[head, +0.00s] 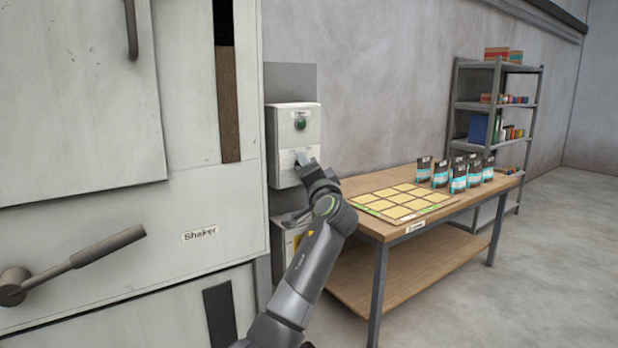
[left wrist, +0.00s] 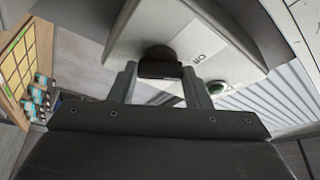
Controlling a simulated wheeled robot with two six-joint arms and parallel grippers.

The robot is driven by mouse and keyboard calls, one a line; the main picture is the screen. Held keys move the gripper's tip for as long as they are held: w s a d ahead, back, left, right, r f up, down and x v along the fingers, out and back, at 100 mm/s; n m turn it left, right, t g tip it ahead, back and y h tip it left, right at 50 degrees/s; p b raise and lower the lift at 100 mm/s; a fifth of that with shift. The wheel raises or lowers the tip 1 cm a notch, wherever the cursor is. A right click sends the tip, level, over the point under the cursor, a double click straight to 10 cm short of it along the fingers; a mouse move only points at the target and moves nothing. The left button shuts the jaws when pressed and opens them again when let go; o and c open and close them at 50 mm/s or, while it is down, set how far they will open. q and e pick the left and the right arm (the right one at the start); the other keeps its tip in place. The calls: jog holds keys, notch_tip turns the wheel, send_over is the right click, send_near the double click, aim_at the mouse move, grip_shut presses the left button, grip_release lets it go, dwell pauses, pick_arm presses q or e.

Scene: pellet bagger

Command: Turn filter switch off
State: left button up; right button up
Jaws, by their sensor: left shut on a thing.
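The filter switch is a pale wall box (head: 284,150) right of the big machine, with a green lamp (head: 301,124) at its top. My left gripper (head: 303,160) is at the lower front of the box. In the wrist view its two fingers (left wrist: 160,80) stand on either side of the knob, shut on it. In the head view the gripper hides the knob. My right gripper is not in view.
The pale machine labelled "Shaker" (head: 199,233), with a lever (head: 108,246), stands close on the left. A wooden table (head: 470,200) with a grid mat (head: 400,200) and several bags (head: 459,178) stands right of the arm. A shelf (head: 497,105) is behind. Floor at right is clear.

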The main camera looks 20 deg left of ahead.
pick_arm(q)
jog(key=shift+a+r, duration=0.1)
jog(key=shift+r, duration=0.15)
jog(key=o, duration=1)
jog(key=shift+a+f, duration=0.1)
jog(key=shift+f, duration=0.05)
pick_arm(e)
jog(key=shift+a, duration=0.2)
pick_arm(q)
jog(key=shift+f, duration=0.1)
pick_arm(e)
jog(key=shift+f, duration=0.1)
pick_arm(q)
jog(key=b+v, duration=0.3)
jog(key=v, duration=1.4)
jog(key=shift+s, duration=0.1)
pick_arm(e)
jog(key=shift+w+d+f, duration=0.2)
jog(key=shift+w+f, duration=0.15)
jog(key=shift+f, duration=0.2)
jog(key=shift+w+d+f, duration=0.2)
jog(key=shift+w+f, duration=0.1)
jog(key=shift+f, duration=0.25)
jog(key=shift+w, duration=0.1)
